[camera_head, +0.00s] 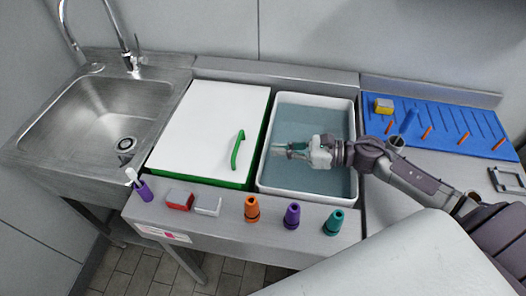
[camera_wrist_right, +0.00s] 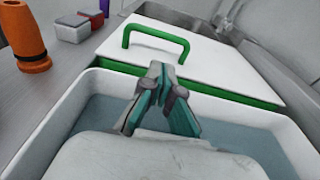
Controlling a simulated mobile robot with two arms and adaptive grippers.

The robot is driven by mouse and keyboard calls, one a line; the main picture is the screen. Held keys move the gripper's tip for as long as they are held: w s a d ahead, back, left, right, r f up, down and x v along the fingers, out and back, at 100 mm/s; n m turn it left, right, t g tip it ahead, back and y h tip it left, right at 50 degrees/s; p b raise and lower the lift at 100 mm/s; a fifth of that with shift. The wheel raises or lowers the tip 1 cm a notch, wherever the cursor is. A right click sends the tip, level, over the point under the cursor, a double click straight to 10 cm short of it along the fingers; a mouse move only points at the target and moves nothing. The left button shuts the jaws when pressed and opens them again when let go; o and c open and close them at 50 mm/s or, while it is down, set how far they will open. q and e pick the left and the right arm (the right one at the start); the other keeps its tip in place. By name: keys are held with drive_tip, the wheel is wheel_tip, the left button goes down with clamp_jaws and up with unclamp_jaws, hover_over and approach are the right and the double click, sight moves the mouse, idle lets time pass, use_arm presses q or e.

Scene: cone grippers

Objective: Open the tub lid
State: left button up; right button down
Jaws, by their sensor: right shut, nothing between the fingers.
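The tub lid (camera_head: 212,125) is a white panel lying flat over the left tub, with a green rim (camera_head: 200,179) showing below its edge. A green handle (camera_head: 237,150) stands up near its right side. In the right wrist view the handle (camera_wrist_right: 156,38) is an arch ahead of my fingers, on the white lid (camera_wrist_right: 200,62). My right gripper (camera_head: 280,151) is shut and empty above the water-filled right tub (camera_head: 308,101), to the right of the handle and apart from it. In the wrist view its teal fingertips (camera_wrist_right: 160,68) meet. My left gripper is not in view.
A steel sink (camera_head: 110,105) is at the left. Orange (camera_head: 251,208), purple (camera_head: 292,214) and teal (camera_head: 333,221) cones stand along the front ledge, beside small red (camera_head: 179,200) and white boxes. A blue rack (camera_head: 440,125) with orange pegs lies at the right.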

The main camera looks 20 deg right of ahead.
sight(246, 152)
drive_tip(key=p+x, duration=0.1)
drive_tip(key=x, duration=0.3)
drive_tip(key=p+x, duration=0.2)
drive_tip(key=x, duration=0.2)
drive_tip(key=shift+w+a+r, duration=0.15)
drive_tip(key=shift+r, duration=0.05)
drive_tip(key=shift+w+a+f, duration=0.2)
drive_tip(key=shift+a, duration=0.1)
